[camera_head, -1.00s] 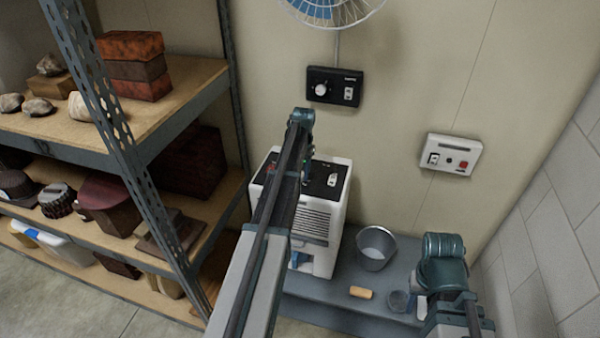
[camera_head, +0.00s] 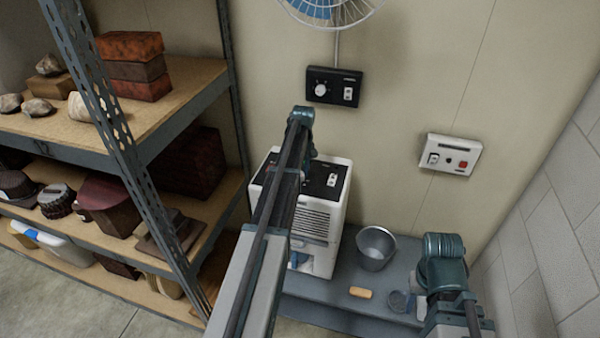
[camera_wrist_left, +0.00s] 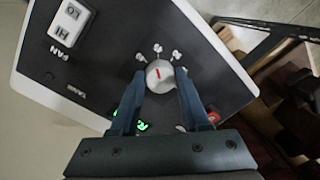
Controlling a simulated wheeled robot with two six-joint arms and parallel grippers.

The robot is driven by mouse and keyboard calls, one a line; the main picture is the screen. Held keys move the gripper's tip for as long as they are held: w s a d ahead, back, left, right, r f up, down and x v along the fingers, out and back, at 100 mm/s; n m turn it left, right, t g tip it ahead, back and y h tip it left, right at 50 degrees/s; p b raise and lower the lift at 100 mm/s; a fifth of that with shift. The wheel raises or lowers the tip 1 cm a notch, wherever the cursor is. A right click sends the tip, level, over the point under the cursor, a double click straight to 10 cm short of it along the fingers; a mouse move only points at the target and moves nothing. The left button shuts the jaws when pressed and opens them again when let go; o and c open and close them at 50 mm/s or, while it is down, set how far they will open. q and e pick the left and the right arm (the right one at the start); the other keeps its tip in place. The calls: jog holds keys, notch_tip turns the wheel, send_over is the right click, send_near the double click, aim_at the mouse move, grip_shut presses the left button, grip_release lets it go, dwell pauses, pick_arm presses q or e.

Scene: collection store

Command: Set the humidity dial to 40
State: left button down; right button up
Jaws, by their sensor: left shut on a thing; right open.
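The humidity dial (camera_wrist_left: 160,76) is a round white knob with a red mark on the black top panel of a white dehumidifier (camera_head: 318,222). In the left wrist view the red mark points roughly up, near the middle of the printed figures, which are too small to read surely. My left gripper (camera_wrist_left: 160,84) is shut on the dial, one blue finger on each side. In the head view my left arm hides the dial. My right gripper (camera_head: 431,288) is open at the lower right, away from the dehumidifier; its fingers are hardly visible.
A green display (camera_wrist_left: 143,126) and a fan switch (camera_wrist_left: 72,22) share the panel. A metal bucket (camera_head: 376,248) and a tan block (camera_head: 360,293) are on the grey platform. Wall control boxes (camera_head: 334,87) and (camera_head: 451,155) hang behind. Loaded shelves (camera_head: 190,85) stand left.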

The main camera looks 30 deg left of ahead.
pick_arm(q)
jog(key=n, duration=0.6)
jog(key=shift+n, duration=0.3)
dwell(0.4)
jog(key=shift+c, duration=1.9)
grip_release()
jog(key=shift+r, duration=0.15)
notch_tip(320, 180, up, 14)
jog(key=p, duration=1.3)
jog(key=shift+w+f+p, duration=0.25)
jog(key=shift+w+p, duration=0.15)
jog(key=shift+w, duration=0.05)
